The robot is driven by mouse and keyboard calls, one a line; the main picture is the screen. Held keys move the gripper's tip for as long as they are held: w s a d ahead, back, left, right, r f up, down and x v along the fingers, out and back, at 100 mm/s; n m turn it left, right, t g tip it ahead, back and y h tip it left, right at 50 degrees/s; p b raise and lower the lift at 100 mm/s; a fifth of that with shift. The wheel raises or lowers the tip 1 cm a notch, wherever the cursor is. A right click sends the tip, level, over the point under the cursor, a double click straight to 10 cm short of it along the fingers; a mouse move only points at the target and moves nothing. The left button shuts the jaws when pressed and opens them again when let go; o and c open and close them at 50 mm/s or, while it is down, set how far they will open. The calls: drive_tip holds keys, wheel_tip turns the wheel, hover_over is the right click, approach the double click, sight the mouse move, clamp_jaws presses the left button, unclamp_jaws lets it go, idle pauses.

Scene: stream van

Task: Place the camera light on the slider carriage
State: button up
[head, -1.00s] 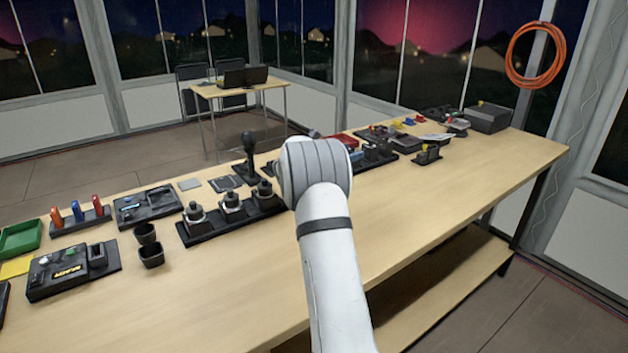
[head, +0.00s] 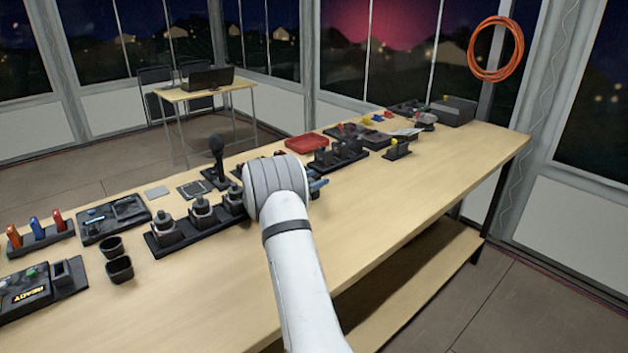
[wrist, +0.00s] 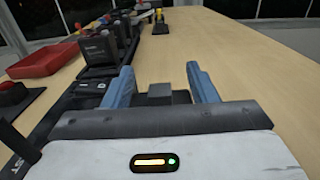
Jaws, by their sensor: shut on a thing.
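My gripper (wrist: 160,70) has two blue fingers, one on each side of a dark grey block (wrist: 160,95) in the wrist view. I take this block to be the camera light; only its top and upper part show. In the head view a blue fingertip of my gripper (head: 318,185) shows past my white wrist joint, which hides the rest and the block. The gripper is over the table, just right of the row of black-knobbed units. I cannot pick out the slider carriage with certainty in either view.
The long wooden table (head: 400,195) is clear along its front. A black rack of dark blocks (head: 340,155) and a red tray (head: 306,143) lie beyond the gripper. A black rack with knobbed units (head: 168,235), a microphone (head: 217,158) and two black cups (head: 120,268) stand left.

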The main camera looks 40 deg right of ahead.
drive_tip(key=shift+s, duration=0.1)
drive_tip(key=o, duration=0.6)
drive_tip(key=shift+f, duration=0.1)
drive_tip(key=o, duration=0.4)
